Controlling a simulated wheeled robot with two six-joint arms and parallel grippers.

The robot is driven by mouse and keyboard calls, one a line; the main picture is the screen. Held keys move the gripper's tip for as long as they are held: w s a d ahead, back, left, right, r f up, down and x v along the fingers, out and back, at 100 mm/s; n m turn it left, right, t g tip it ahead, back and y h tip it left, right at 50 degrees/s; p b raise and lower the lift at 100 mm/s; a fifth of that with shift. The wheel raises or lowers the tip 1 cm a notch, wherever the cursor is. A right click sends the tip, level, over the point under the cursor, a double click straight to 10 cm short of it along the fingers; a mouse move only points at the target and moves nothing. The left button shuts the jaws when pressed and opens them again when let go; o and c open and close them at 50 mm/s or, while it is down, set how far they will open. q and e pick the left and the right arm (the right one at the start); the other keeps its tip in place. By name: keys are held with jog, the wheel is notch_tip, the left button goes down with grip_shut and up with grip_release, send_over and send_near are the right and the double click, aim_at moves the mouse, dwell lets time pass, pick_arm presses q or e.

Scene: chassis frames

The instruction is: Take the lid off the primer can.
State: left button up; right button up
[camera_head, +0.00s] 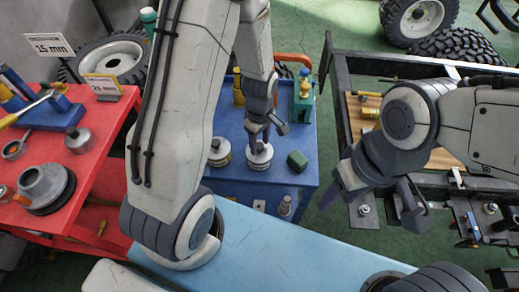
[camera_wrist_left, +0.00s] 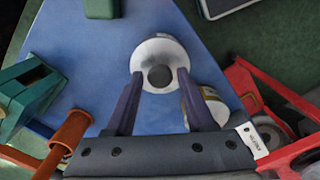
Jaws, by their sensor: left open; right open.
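A white round can (camera_head: 259,158) with a grey round knob or lid centre stands on the blue table top; it also shows in the left wrist view (camera_wrist_left: 148,52). My left gripper (camera_head: 259,142) is just above it, pointing down. In the left wrist view its open fingers (camera_wrist_left: 160,77) lie on either side of the can's top; I cannot tell if they touch it. No readable label shows which is primer. My right gripper (camera_head: 372,205) is open and empty at the right.
A green block (camera_head: 297,161) lies right of the can. Yellow bottles (camera_head: 238,88), a green container (camera_head: 303,100) and an orange pipe (camera_head: 294,58) stand behind. A red table (camera_head: 88,175) with metal parts is at left, a black metal frame (camera_head: 345,130) at right.

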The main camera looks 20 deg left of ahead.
pick_arm(q)
jog(key=shift+f, duration=0.75)
grip_shut()
